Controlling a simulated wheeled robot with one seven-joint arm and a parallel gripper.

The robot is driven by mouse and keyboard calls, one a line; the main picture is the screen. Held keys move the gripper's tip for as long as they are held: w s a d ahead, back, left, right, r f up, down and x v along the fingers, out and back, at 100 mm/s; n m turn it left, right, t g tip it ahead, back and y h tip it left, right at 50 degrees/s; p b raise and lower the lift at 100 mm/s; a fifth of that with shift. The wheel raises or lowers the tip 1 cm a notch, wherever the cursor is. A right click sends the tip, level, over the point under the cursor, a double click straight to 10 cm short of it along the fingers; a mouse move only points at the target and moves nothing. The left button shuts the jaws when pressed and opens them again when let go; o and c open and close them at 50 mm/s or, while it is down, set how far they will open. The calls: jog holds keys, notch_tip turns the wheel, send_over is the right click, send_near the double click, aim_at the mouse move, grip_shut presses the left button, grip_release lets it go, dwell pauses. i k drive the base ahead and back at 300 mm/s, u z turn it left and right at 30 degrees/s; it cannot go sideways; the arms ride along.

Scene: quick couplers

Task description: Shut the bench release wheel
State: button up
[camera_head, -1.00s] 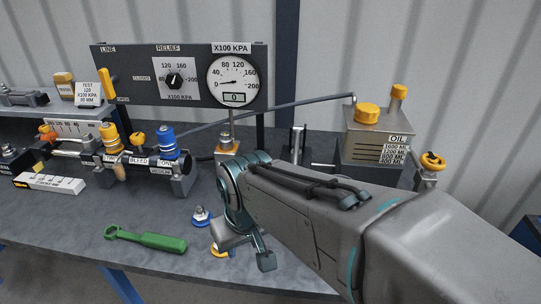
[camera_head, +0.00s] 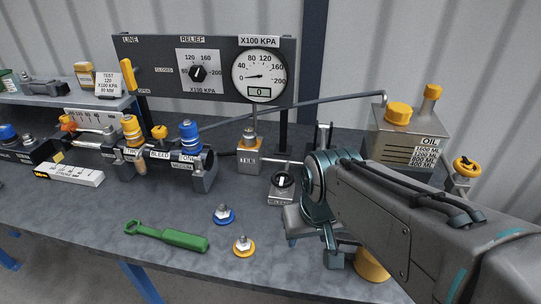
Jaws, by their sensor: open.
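A yellow handwheel (camera_head: 467,166) stands on a grey valve body at the right, beside the oil tank (camera_head: 400,140). A small block with a black-and-white dial knob (camera_head: 283,181) sits on the bench left of my wrist; its label is too small to read. I cannot tell for sure which of these is the release wheel. My gripper (camera_head: 313,250) is open and empty, low over the bench, just in front of the dial block and well left of the handwheel. My forearm crosses the bench between gripper and handwheel.
A gauge panel (camera_head: 140,70) stands at the back. Couplers (camera_head: 190,140) sit in a holder at left. A green wrench (camera_head: 165,236), a blue-ringed fitting (camera_head: 223,214) and a yellow-ringed fitting (camera_head: 243,246) lie in front. A yellow cylindrical thing (camera_head: 371,266) is partly hidden under my arm.

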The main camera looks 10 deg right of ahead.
aim_at(282, 183)
jog(key=k, duration=0.5)
jog(key=u, duration=1.35)
jog(key=i, duration=0.95)
jog(key=z, duration=2.05)
